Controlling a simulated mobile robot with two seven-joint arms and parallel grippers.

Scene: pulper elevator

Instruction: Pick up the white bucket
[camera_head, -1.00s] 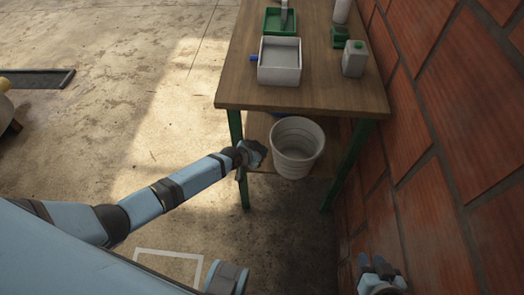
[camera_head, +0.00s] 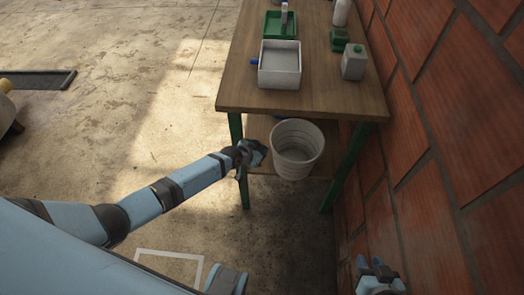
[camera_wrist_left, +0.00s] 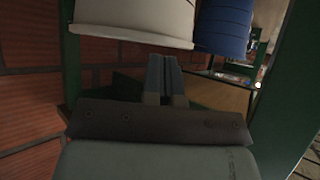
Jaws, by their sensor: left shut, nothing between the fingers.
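The white bucket (camera_head: 292,165) stands upright on the low wooden shelf under the table, at its near edge. It is open at the top and looks empty. My left gripper (camera_head: 257,153) is just left of the bucket in the head view, shut and empty. In the left wrist view the closed fingers (camera_wrist_left: 163,68) point toward the white bucket (camera_wrist_left: 135,22), close below its edge; I cannot tell whether they touch it. My right gripper (camera_head: 376,268) is low at the right by the brick wall, away from the bucket; its finger opening is unclear.
The wooden table (camera_head: 235,92) with green legs stands above the bucket and bears a white box (camera_head: 280,70), a green tray and several containers. A blue bucket (camera_wrist_left: 223,24) is beside the white one.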

